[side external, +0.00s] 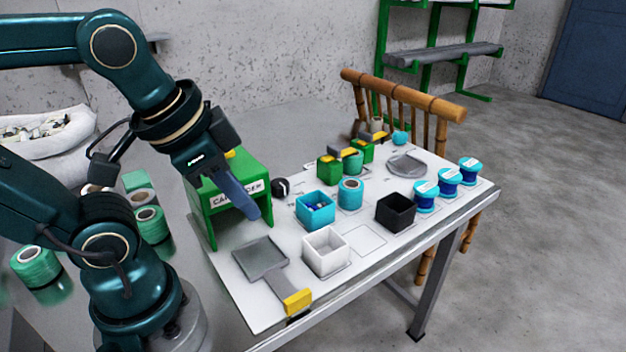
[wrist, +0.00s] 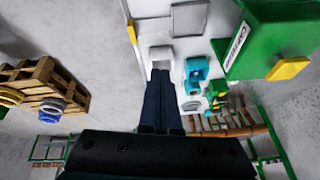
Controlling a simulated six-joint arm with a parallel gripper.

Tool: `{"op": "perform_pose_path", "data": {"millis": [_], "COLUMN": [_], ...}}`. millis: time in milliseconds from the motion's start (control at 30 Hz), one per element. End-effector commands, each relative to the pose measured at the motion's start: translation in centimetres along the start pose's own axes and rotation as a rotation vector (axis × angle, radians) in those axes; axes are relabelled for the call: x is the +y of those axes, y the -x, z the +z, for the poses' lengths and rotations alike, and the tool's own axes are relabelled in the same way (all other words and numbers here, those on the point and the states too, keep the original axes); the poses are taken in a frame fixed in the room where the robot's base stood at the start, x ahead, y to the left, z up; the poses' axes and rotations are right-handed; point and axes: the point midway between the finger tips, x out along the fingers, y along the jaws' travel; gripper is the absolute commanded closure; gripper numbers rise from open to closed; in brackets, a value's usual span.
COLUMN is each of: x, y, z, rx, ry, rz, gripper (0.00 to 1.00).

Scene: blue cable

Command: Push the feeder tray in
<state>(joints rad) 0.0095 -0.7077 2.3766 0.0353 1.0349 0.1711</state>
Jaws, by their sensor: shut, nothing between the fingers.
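The feeder tray (side external: 261,258) is a flat grey square plate with a grey arm and a yellow end tab (side external: 298,301). It lies outside the green housing (side external: 207,217), on the near side of its opening. In the wrist view the tray (wrist: 190,18) is at the top and its yellow tab (wrist: 131,32) is left of it. My gripper (side external: 254,214) is shut and empty, pointing down in front of the housing, above the table and apart from the tray. Its fingers (wrist: 162,75) point toward the white bin in the wrist view.
A white bin (side external: 326,262) stands right of the tray. Green spools (side external: 36,266) are at left. The white table's near edge runs beside the yellow tab.

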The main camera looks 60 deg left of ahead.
Motion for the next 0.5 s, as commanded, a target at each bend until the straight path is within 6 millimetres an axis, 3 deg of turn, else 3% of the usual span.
{"op": "perform_pose_path", "data": {"millis": [267,500], "x": [1.0,4.3], "y": [1.3,0.2], "z": [-3.5,-6.3], "rx": [-0.176,-0.337], "ry": [-0.442,-0.841], "rz": [0.039,0.088], "gripper": [1.0,1.0]}}
